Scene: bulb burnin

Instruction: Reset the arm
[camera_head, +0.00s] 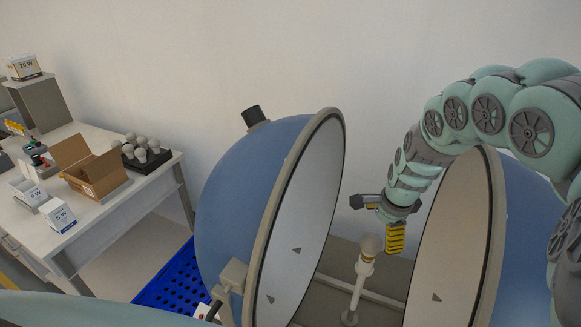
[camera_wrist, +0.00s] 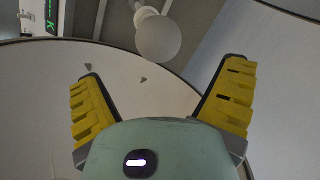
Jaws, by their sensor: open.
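My gripper (camera_head: 378,222) hangs from my arm between the two halves of an opened blue sphere with a pale inside. It is open and empty, its yellow-padded fingers spread wide in the wrist view (camera_wrist: 164,72). A frosted bulb (camera_head: 371,245) stands upright on a thin post (camera_head: 357,287) between the sphere halves, just below and left of my gripper in the head view. In the wrist view the bulb (camera_wrist: 158,40) shows beyond the fingertips, apart from both fingers.
The left sphere half (camera_head: 235,185) and right half (camera_head: 530,225) stand close on either side of my arm. A white table (camera_head: 115,208) at the left bears an open cardboard box (camera_head: 98,172), several bulbs in a dark tray (camera_head: 150,162) and small cartons. A blue crate (camera_head: 170,282) lies below.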

